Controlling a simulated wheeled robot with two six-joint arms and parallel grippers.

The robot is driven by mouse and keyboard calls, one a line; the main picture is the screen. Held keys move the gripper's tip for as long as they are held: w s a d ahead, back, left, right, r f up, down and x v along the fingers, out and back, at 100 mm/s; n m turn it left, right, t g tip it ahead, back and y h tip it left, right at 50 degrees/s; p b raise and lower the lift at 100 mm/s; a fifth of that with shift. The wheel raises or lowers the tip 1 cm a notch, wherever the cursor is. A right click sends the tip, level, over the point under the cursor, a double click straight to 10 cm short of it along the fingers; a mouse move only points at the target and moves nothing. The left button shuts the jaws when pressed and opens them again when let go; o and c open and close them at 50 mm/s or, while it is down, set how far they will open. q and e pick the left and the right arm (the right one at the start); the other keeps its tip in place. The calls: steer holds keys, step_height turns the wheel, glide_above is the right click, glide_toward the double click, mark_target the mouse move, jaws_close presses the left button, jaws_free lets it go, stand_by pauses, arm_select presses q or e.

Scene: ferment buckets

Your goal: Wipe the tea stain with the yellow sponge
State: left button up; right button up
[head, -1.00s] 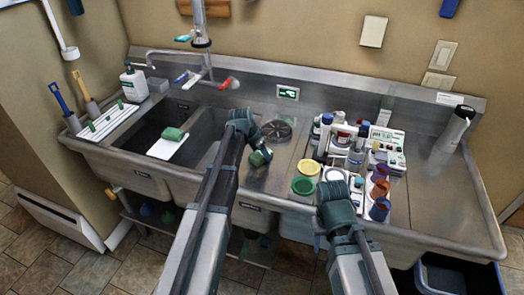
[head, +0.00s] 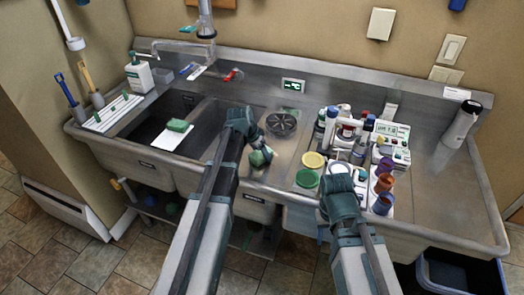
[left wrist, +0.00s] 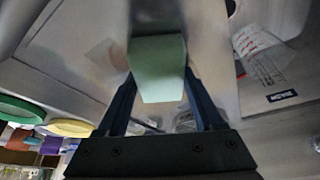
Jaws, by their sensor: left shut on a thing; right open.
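My left gripper (head: 260,152) is shut on a block-shaped sponge (left wrist: 158,68), which looks pale green in the left wrist view. The sponge also shows in the head view (head: 261,158), low over the steel counter just in front of the round drain; I cannot tell whether it touches the surface. A faint tan patch (left wrist: 101,56) on the steel beside it in the left wrist view may be the tea stain. My right gripper (head: 341,176) is open near the counter's front edge; its fingers are mostly hidden by its wrist.
Green (head: 307,178) and yellow (head: 313,160) lids lie right of my left gripper. Bottles (head: 330,122), an instrument (head: 392,133) and cups (head: 383,183) crowd the right counter. Clear steel lies farther right.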

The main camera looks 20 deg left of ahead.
mark_target(258, 158)
arm_select(q)
steer(key=shift+s+f, duration=0.1)
steer(key=shift+s, duration=1.15)
steer(key=shift+s, duration=0.1)
steer(key=shift+s, duration=0.15)
steer(key=shift+s+a, duration=0.15)
steer(key=shift+s, duration=1.35)
steer(key=shift+w, duration=0.1)
step_height(258, 158, up, 6)
steer(key=p, duration=0.6)
steer(key=shift+r, duration=0.2)
